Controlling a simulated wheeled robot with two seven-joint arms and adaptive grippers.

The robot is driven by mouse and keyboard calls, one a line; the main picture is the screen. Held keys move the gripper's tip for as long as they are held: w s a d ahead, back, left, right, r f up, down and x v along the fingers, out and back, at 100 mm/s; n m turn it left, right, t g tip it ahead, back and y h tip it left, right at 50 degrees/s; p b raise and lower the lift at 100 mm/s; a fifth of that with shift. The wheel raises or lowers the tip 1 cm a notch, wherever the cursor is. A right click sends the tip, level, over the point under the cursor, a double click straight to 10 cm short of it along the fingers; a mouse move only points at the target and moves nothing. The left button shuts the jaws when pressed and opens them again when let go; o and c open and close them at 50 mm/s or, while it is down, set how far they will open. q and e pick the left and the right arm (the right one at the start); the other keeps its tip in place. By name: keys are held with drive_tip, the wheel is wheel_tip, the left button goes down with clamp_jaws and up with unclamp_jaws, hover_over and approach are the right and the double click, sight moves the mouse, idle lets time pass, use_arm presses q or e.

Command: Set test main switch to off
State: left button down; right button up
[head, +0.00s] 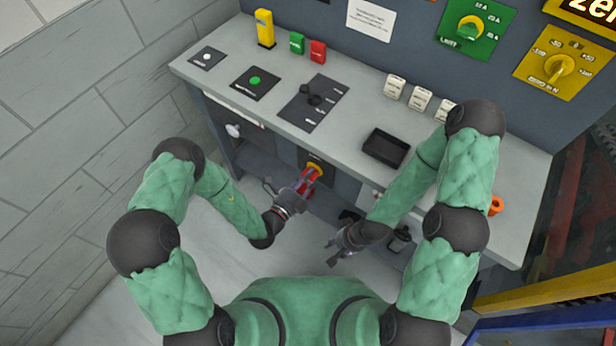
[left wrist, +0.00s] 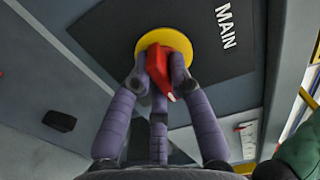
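The main switch is a red handle (head: 310,178) on a yellow round plate (head: 316,166), on the front of the console below its top. In the left wrist view the red handle (left wrist: 170,60) sits over the yellow plate (left wrist: 152,38), beside the white word MAIN (left wrist: 226,27) on a dark panel. My left gripper (head: 300,190) is at the handle. In the left wrist view its fingers (left wrist: 160,78) close around the handle from both sides. They hide part of it. My right gripper (head: 335,250) hangs away from the switch, and its finger opening is too small to read.
The grey console top (head: 265,118) overhangs the switch. It carries a black lever panel (head: 312,100), a green button panel (head: 254,82), a black tray (head: 386,148) and white rockers (head: 420,99). A small black item (left wrist: 59,121) shows in the left wrist view.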

use_arm(q)
drive_tip(key=shift+n+p, duration=0.5)
drive_tip(key=shift+p, duration=0.25)
drive_tip(key=n+p, duration=0.4)
drive_tip(key=p, duration=0.1)
drive_tip(key=shift+s+d+r+n, duration=0.1)
drive_tip(key=shift+r+n, duration=0.05)
drive_tip(key=shift+n, duration=0.25)
drive_tip(key=shift+n+p, duration=0.9)
drive_tip(key=shift+p, duration=0.05)
drive_tip(key=n+p, duration=0.2)
drive_tip(key=n, duration=0.2)
drive_tip(key=shift+n+p, duration=0.3)
drive_tip(key=shift+p, duration=0.1)
drive_tip(key=n+p, duration=0.1)
drive_tip(key=n, duration=0.2)
drive_tip(key=shift+d, duration=0.1)
drive_tip(key=shift+n+p, duration=0.45)
drive_tip(key=shift+n, duration=0.75)
